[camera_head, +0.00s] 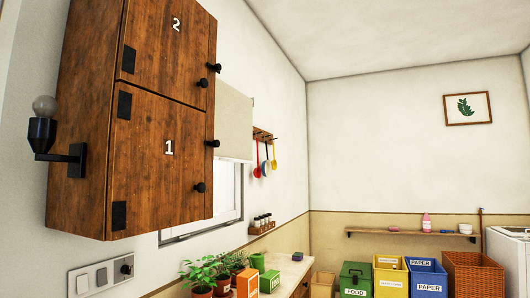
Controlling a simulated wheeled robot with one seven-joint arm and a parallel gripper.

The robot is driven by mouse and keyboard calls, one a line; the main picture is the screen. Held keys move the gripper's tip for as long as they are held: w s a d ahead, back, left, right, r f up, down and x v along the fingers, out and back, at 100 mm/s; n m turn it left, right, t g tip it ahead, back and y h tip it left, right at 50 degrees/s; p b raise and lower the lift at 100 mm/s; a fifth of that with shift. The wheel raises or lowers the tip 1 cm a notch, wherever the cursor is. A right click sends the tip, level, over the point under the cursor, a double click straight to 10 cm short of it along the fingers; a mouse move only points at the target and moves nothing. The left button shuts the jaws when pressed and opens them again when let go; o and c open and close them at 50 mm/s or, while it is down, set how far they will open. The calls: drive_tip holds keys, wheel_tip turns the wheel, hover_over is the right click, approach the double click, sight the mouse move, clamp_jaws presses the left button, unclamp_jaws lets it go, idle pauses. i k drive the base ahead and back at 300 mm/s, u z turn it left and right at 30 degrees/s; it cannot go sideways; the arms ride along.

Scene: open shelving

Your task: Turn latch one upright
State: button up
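A dark wooden wall cabinet (85,130) hangs at the left with two stacked doors. The lower door (155,185), marked 1, and the upper door (165,50), marked 2, both look shut. By door 1 a small black latch (213,143) sits at the cabinet's right edge. It seems to lie sideways, but it is too small to be sure. A round black knob (200,187) sits lower on door 1. Door 2 has a similar latch (216,68) and knob (203,82). My gripper is not in view.
A black wall lamp (43,135) with a bulb sticks out left of the cabinet. A switch plate (102,275) is below. Potted plants (203,272) and small boxes stand on the counter (293,270). Labelled bins (427,280) stand at the far wall.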

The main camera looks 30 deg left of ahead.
sight(215, 144)
drive_tip(key=u, duration=0.4)
drive_tip(key=i, duration=1.3)
drive_tip(key=u, duration=0.65)
